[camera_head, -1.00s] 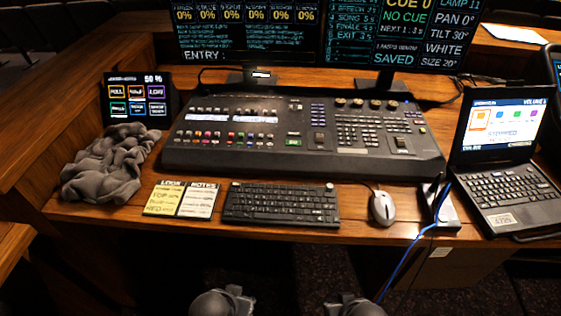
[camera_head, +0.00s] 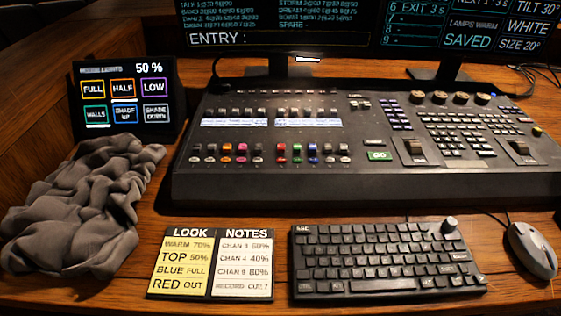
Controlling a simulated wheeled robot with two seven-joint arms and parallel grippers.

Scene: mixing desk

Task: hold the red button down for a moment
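The lighting console (camera_head: 400,187) spans the right and middle of the desk. A row of small coloured keys or knobs runs along its lower left part. A red one (camera_head: 282,149) sits in that row, just left of a green one (camera_head: 297,149) and a blue one (camera_head: 313,149). The row also has an orange one (camera_head: 212,149) and a pink one (camera_head: 227,149) further left. The red one is small in the picture, and I cannot tell whether it is pressed. Nothing covers it. Neither of my grippers is in view.
A black keyboard (camera_head: 385,262), a mouse (camera_head: 532,250) and two note cards (camera_head: 211,264) lie in front of the console. A crumpled grey cloth (camera_head: 80,205) lies at left, before a small touch screen (camera_head: 124,98). Monitors (camera_head: 300,38) stand behind. A narrow wood strip (camera_head: 250,218) is clear.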

